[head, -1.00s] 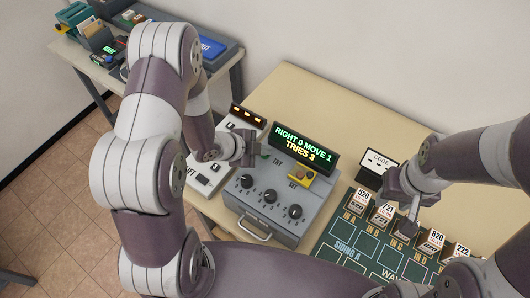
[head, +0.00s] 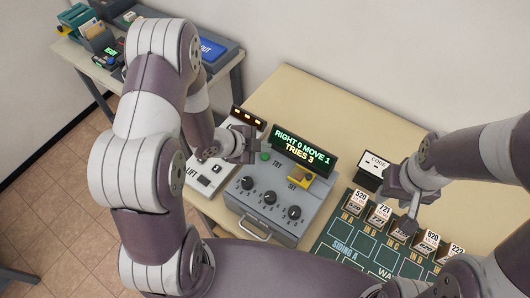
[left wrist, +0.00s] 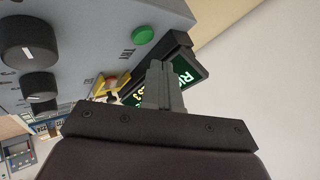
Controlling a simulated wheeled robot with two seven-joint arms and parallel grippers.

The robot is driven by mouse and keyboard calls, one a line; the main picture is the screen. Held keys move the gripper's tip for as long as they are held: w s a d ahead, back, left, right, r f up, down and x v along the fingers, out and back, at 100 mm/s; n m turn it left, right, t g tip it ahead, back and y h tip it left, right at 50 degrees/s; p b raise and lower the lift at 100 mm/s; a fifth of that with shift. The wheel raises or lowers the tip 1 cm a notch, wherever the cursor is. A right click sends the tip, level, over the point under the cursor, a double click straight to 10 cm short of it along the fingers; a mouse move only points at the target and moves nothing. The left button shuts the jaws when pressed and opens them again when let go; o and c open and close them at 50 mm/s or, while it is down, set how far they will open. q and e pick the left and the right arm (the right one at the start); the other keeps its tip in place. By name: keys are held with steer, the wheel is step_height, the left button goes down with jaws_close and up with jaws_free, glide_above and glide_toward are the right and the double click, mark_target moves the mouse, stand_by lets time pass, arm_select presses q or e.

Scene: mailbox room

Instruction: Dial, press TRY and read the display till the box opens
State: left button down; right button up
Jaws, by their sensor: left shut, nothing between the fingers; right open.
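The grey dial box (head: 262,222) stands on the table with three black dials (head: 270,197) on its sloped face. Its display (head: 301,148) reads "RIGHT 0 MOVE 1" and "TRIES 3". The green TRY button (head: 265,156) is at the top left of the face; it also shows in the left wrist view (left wrist: 143,35). A yellow SET part (head: 299,177) is at the right. My left gripper (head: 252,152) is shut and empty, just left of the green button and apart from it. My right gripper (head: 408,222) is open above the card board, near the numbered blocks.
A dark green board (head: 340,240) holds several numbered blocks (head: 378,215) at the right. A CODE sign (head: 373,170) stands behind it. A LIFT panel (head: 208,178) is left of the box. The back of the table (head: 320,100) is clear.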

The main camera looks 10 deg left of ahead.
mark_target(262, 158)
arm_select(q)
steer(key=shift+r+p, duration=1.4)
steer(key=shift+r, duration=0.6)
steer(key=shift+f, duration=0.1)
